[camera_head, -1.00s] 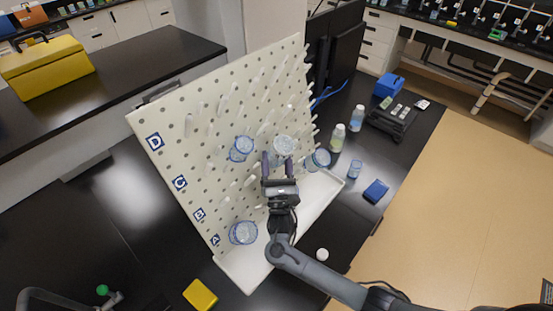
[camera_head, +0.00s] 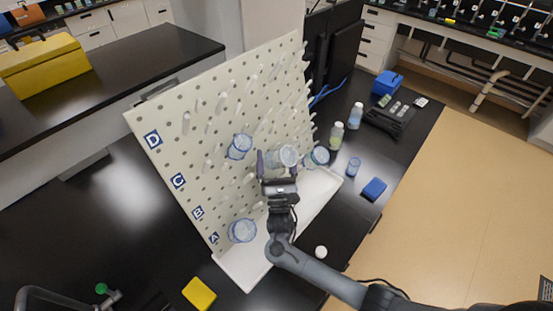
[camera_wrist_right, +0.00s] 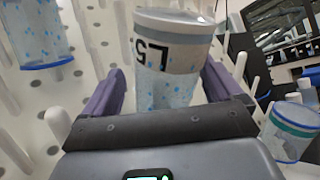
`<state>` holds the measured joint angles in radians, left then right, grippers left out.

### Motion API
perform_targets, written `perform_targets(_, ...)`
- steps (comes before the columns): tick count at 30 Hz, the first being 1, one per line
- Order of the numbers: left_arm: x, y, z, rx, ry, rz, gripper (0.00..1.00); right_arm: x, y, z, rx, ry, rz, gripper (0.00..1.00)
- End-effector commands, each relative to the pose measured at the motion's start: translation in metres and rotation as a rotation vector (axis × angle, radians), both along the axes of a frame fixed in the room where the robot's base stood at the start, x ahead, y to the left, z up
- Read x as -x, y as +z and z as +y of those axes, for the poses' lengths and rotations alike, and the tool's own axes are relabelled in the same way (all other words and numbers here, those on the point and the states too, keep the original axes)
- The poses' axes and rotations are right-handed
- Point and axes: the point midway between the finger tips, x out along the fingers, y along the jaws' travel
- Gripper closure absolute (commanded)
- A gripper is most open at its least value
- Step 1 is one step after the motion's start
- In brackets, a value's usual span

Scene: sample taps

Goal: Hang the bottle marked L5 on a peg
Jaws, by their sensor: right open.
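The bottle marked L5 (camera_wrist_right: 168,55) is clear with blue spots and a grey band. Its label reads upside down in the right wrist view, and it stands between my right gripper's fingers (camera_wrist_right: 165,92). In the head view the bottle (camera_head: 287,156) is close to the pegboard (camera_head: 137,116), among the pegs. My right gripper (camera_head: 277,165) is open around it, with a visible gap to the right finger. I cannot tell whether a peg is inside the bottle. My left gripper is out of view.
Other clear vessels hang on the board at upper left (camera_head: 239,147), lower left (camera_head: 242,230) and right (camera_head: 317,157). A white tray (camera_head: 247,279) lies below the board. Capped bottles (camera_head: 337,136), a small blue-tinted vessel (camera_head: 353,167) and a blue block (camera_head: 374,188) stand to the right.

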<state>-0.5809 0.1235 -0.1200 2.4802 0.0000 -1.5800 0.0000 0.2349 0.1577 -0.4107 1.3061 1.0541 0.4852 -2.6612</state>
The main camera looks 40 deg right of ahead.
Motion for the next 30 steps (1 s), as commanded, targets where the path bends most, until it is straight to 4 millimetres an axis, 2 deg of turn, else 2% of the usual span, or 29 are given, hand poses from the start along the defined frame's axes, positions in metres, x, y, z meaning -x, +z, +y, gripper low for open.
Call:
perform_targets(7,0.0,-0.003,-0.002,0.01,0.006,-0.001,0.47,0.01,-0.011,0.008,-0.001,0.003,0.001,0.07)
perform_targets(19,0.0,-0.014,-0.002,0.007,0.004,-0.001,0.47,0.056,-0.05,0.035,-0.001,0.0,0.002,0.07)
perform_targets(30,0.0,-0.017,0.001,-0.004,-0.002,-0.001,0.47,0.079,-0.071,0.046,0.0,-0.001,0.016,0.07)
